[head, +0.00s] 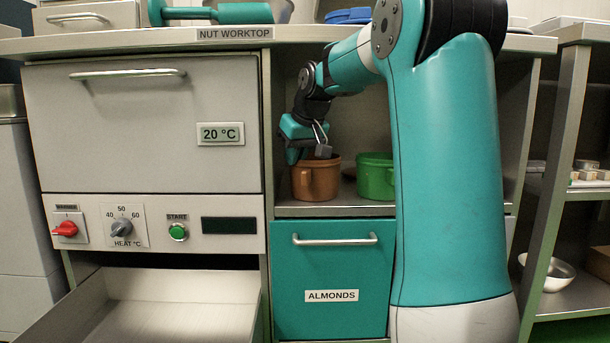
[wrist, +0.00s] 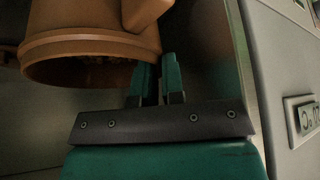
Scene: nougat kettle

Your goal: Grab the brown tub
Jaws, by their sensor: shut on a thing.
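The brown tub (head: 316,182) stands upright on the shelf above the teal almonds drawer, with a handle on its side. My gripper (head: 319,148) reaches down from above at the tub's rim. In the wrist view the tub (wrist: 85,45) appears upside down, and its open mouth and handle show. The fingers of my gripper (wrist: 158,78) are close together at the tub's rim and shut on it. The exact contact on the rim is partly hidden.
A green tub (head: 375,178) stands just right of the brown tub, partly behind my arm. The cabinet with the heat dial (head: 122,227) is at the left, and an open drawer (head: 165,305) juts out below it. The nut worktop (head: 140,42) overhangs the shelf.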

